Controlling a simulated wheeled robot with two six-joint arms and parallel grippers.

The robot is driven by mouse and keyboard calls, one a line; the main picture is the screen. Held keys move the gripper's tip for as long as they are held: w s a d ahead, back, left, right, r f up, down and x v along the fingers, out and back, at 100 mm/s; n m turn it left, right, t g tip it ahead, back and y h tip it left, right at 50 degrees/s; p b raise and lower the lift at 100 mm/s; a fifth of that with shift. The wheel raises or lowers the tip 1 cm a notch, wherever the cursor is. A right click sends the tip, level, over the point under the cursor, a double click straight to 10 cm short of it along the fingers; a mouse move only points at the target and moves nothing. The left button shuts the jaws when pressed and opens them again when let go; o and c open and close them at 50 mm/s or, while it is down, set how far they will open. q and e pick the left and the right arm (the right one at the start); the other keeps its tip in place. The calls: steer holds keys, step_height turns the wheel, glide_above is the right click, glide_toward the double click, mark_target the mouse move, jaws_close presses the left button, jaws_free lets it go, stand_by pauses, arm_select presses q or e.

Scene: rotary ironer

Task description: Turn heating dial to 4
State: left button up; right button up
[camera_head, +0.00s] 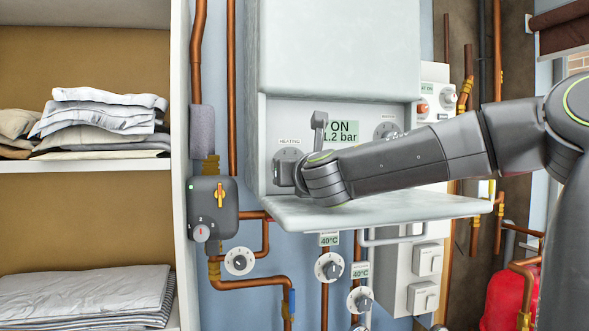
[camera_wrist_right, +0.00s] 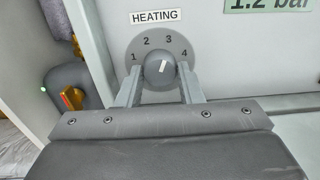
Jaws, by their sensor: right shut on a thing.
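The heating dial (camera_wrist_right: 160,67) is a round grey knob on a grey plate marked 1 to 4, under a HEATING label (camera_wrist_right: 154,16). Its white mark points up and slightly right, at about 3. My right gripper (camera_wrist_right: 161,78) is shut on the knob, with one finger on each side. In the head view the dial (camera_head: 286,156) is on the left of the boiler's recessed panel, partly hidden by my right wrist. My left gripper is not in view.
The display (camera_head: 343,132) reads ON and 1.2 bar. A second dial (camera_head: 386,130) lies to its right. The boiler's flap (camera_head: 390,210) juts out below my right arm. A grey box with an orange lever (camera_head: 219,195) and copper pipes are to the left, beside shelves of folded linen (camera_head: 100,118).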

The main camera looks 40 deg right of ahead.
steer(key=shift+m, duration=2.8)
steer(key=o, duration=1)
steer(key=shift+c, duration=0.2)
steer(key=shift+a, duration=0.1)
steer(key=shift+s+a, duration=0.25)
steer(key=shift+s, duration=0.15)
steer(key=b+v, duration=0.2)
steer(key=v, duration=1.3)
steer(key=shift+r+b, duration=0.15)
steer(key=shift+b, duration=0.15)
steer(key=shift+s+a, duration=0.25)
steer(key=shift+s, duration=0.4)
